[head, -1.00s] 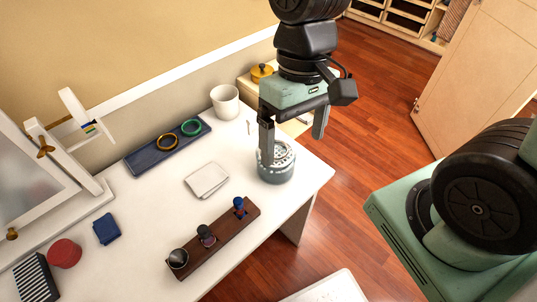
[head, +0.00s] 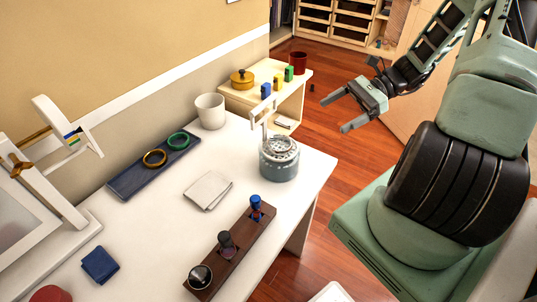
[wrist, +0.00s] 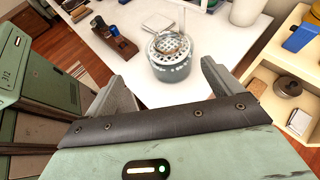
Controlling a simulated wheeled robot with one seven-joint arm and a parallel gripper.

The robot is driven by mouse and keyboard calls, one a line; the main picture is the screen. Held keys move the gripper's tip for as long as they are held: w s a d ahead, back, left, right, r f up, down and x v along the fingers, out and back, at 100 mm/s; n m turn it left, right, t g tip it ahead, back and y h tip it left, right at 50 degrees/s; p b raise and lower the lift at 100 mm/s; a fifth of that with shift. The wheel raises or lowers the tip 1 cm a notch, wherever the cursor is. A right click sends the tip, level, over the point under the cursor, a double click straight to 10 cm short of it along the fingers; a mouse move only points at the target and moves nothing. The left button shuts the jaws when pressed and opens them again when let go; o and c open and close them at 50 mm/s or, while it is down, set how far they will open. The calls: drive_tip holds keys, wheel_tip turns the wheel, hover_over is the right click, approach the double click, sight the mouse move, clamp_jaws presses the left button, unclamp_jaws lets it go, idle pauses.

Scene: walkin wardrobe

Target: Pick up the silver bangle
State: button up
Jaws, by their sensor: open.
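A grey round pot (head: 279,165) with a perforated top stands near the right end of the white table. A thin silver ring, apparently the silver bangle (head: 281,143), lies on that top; it blends with the perforated surface. The pot (wrist: 171,70) also shows in the wrist view, beyond and between my fingers, with the ring-like bangle (wrist: 172,43) on top. My gripper (head: 345,110) is open and empty. It is to the right of the pot, out past the table edge, and touches neither pot nor bangle.
A white upright holder (head: 254,125) stands close behind the pot. A white cup (head: 210,111), a blue tray (head: 128,180) with two bangles, a folded cloth (head: 207,190) and a wooden stamp rack (head: 217,278) are on the table. A side shelf (head: 290,98) stands behind.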

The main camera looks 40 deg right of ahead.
sight(285, 147)
drive_tip(key=shift+m+t, duration=0.7)
drive_tip(key=shift+m, duration=0.1)
drive_tip(key=x, duration=0.5)
drive_tip(key=f+p+x, duration=0.1)
drive_tip(key=x, duration=1)
drive_tip(key=shift+d+f+p, duration=0.2)
drive_tip(key=shift+d+p, duration=0.1)
drive_tip(key=shift+c, duration=0.3)
drive_tip(key=c, duration=1.1)
